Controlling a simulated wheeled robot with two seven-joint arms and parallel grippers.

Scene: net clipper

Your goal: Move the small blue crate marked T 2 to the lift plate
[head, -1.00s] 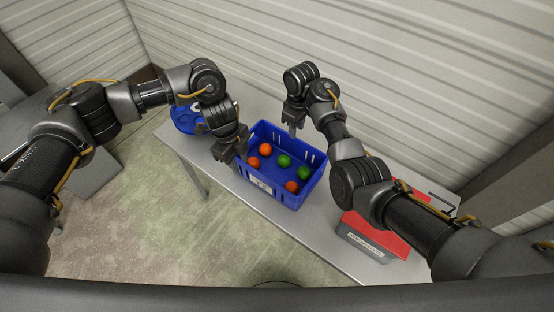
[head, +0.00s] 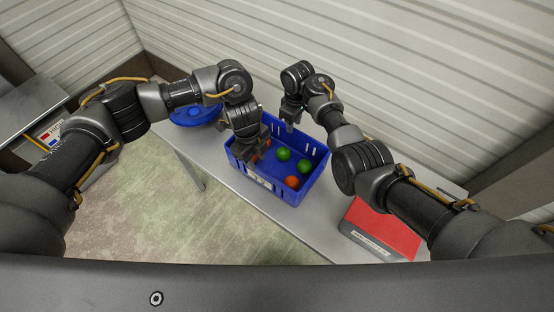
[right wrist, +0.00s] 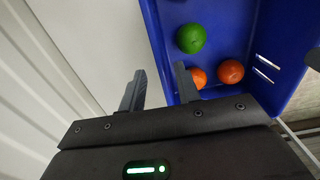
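A blue crate (head: 297,191) stands on the grey table with several orange and green balls in it. A pale label (head: 258,180) is on its front wall; its text is too small to read. My left gripper (head: 252,153) is at the crate's left end, partly hiding it and some balls; its finger gap is unclear. My right gripper (head: 290,126) is at the crate's back wall. In the right wrist view, its fingers (right wrist: 159,75) are apart, with the crate's wall (right wrist: 156,42) edge between them. I cannot make out a lift plate for certain.
A blue round object (head: 190,117) lies on the table's left end. A grey box with a red lid (head: 385,228) stands right of the crate, partly behind my right arm. The table (head: 213,150) runs along a ribbed wall. A grey unit (head: 28,105) stands far left.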

